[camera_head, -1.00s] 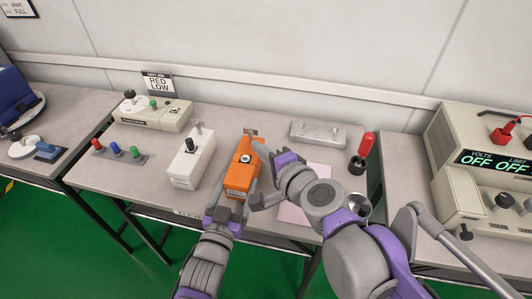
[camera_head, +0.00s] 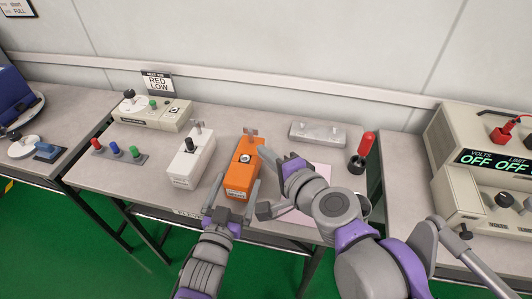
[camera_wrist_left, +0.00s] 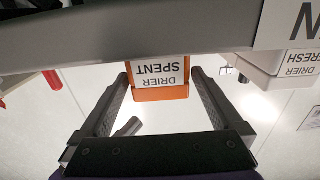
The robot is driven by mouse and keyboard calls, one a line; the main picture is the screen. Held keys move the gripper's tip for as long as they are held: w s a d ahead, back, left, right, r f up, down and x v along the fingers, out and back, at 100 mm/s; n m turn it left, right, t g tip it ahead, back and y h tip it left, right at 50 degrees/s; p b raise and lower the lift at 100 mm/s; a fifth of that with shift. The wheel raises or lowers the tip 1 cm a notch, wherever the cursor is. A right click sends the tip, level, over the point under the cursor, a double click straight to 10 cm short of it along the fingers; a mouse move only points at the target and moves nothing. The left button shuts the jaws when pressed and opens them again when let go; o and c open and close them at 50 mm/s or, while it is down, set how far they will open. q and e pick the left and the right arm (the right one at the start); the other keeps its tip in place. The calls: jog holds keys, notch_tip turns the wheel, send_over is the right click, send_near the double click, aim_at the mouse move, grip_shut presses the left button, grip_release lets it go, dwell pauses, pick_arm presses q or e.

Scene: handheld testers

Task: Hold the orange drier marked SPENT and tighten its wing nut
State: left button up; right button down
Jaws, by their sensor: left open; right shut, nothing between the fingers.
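The orange drier (camera_head: 241,180) stands on the middle table; its SPENT label shows upside down in the left wrist view (camera_wrist_left: 160,92). A grey wing nut (camera_head: 251,131) stands at its far end, and a small dial sits on its top. My left gripper (camera_head: 236,186) is open at the drier's near end. In the left wrist view its fingers (camera_wrist_left: 160,78) stand on either side of the drier, with gaps beside it. My right gripper (camera_head: 264,152) is shut and empty, just right of the drier's far part, apart from the wing nut.
A white drier (camera_head: 190,165) stands close left, labelled FRESH in the wrist view. A grey block (camera_head: 317,134) lies behind right, and a red-handled tool (camera_head: 364,150) stands farther right. A pink sheet (camera_head: 318,176) lies partly under my right arm. Colored knobs (camera_head: 115,149) sit left.

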pick_arm(q)
jog(key=v, duration=1.1)
jog(key=shift+s, duration=0.35)
jog(key=shift+s+a, duration=0.1)
